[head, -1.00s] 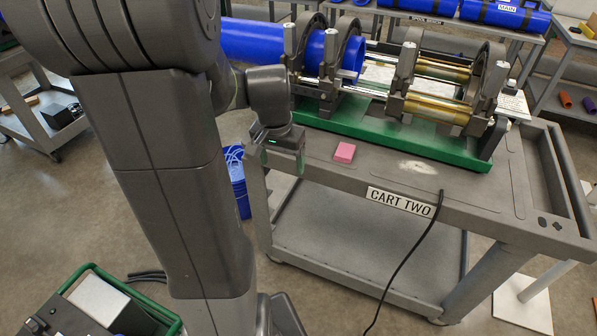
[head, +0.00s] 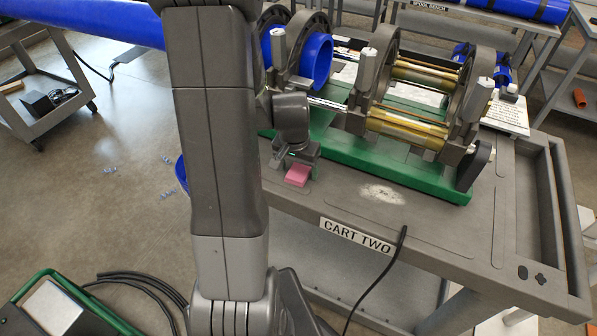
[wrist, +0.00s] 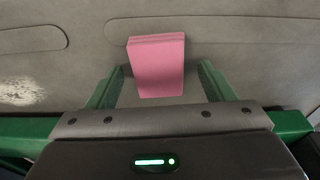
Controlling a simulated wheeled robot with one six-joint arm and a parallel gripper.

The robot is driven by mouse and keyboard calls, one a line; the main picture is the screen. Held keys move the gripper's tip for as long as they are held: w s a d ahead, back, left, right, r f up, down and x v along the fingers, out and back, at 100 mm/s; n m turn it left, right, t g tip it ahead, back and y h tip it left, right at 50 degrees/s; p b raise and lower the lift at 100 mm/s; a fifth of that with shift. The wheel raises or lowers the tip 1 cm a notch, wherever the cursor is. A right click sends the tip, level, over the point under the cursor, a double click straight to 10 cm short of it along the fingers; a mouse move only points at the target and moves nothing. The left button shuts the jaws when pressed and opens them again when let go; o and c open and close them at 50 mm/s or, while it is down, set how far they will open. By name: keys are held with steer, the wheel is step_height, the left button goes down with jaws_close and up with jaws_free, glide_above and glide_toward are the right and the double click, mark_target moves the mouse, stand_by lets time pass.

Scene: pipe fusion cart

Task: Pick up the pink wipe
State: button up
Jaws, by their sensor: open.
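The pink wipe (head: 298,174) lies on the grey top of the cart labelled CART TWO, near its left front edge. In the wrist view the wipe (wrist: 156,66) is a folded pink block. My gripper (wrist: 160,85) is open, with one green finger on each side of the wipe's lower part and a gap on both sides. In the head view my gripper (head: 297,165) is right at the wipe and partly covers it. The wrist view does not show clearly how far the fingertips are above the cart top.
A green-based fusion machine (head: 400,165) with clamp rings stands behind the wipe, holding a blue pipe (head: 316,60). A pale powdery patch (head: 382,194) and a black cable (head: 385,270) are to the right. The cart top (head: 450,225) in front is mostly clear.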

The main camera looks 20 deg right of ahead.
mark_target(299, 171)
steer(key=shift+f, duration=0.1)
steer(key=c, duration=1)
step_height(299, 171, up, 10)
steer(key=shift+r, duration=0.1)
steer(key=shift+o, duration=1.3)
steer(key=shift+c, duration=1.1)
steer(key=shift+d, duration=0.1)
